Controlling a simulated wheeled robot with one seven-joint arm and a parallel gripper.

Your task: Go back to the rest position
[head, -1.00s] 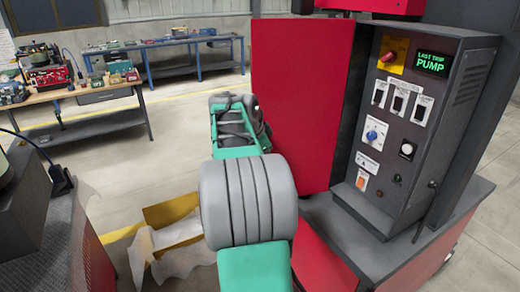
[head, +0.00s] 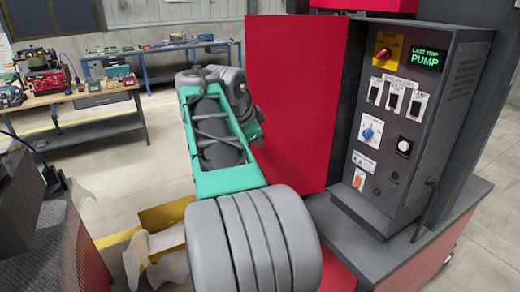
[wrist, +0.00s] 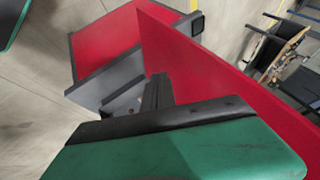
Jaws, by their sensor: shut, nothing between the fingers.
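My gripper (wrist: 158,88) shows in the wrist view as dark fingers close together beyond the green, black-edged housing, with nothing held. In the head view my grey and green arm rises in the middle and bends away from me, and the gripper itself is hidden there. The grey control box (head: 412,130) stands to the right of my arm, with a lit display reading "LAST TRIP PUMP" (head: 427,56). A red panel (head: 292,100) stands upright between my arm and the control box.
The red panel also fills much of the wrist view (wrist: 215,70). A yellow box (head: 165,215) with crumpled paper lies below left of my arm. Workbenches with tools (head: 90,98) stand at the back left. Bare floor (head: 110,180) lies between.

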